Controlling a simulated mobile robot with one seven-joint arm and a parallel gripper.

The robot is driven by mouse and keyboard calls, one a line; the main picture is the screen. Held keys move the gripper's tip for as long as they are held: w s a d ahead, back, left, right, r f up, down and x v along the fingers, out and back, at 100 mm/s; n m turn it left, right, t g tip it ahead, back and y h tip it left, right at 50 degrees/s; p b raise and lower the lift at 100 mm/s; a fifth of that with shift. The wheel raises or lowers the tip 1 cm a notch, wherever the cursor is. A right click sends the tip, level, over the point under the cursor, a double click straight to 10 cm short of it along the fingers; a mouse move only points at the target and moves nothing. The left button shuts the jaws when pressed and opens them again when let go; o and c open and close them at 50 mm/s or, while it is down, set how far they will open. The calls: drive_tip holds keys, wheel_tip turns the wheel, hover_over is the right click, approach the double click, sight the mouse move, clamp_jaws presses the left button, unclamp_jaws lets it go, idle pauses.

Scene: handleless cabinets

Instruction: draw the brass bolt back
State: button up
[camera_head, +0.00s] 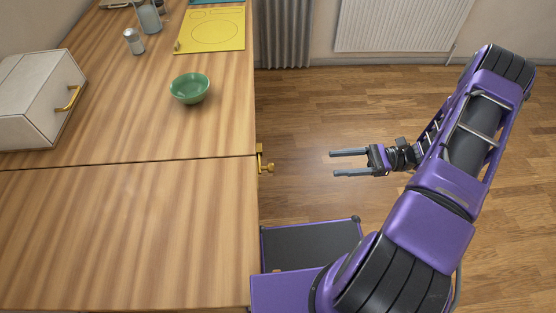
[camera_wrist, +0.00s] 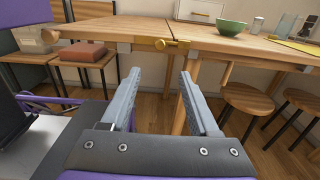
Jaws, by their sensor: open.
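The brass bolt (camera_head: 262,162) is fixed to the side edge of the wooden table, at the seam between its two top sections. The two grey fingers of my gripper (camera_wrist: 160,78) are spread in the wrist view. Whether the bolt spans the seam is too small to tell.
On the wooden table (camera_head: 130,230) stand a green bowl (camera_head: 190,88), a white box with a brass handle (camera_head: 35,100), a shaker (camera_head: 134,41) and a yellow mat (camera_head: 212,30). Stools (camera_wrist: 246,100) stand beneath. The floor between my gripper and the table edge is clear.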

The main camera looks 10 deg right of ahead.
drive_tip(key=a, duration=1.7)
drive_tip(key=shift+w+a, duration=0.2)
drive_tip(key=shift+w, duration=0.05)
drive_tip(key=shift+c, duration=0.3)
clamp_jaws()
idle(0.4)
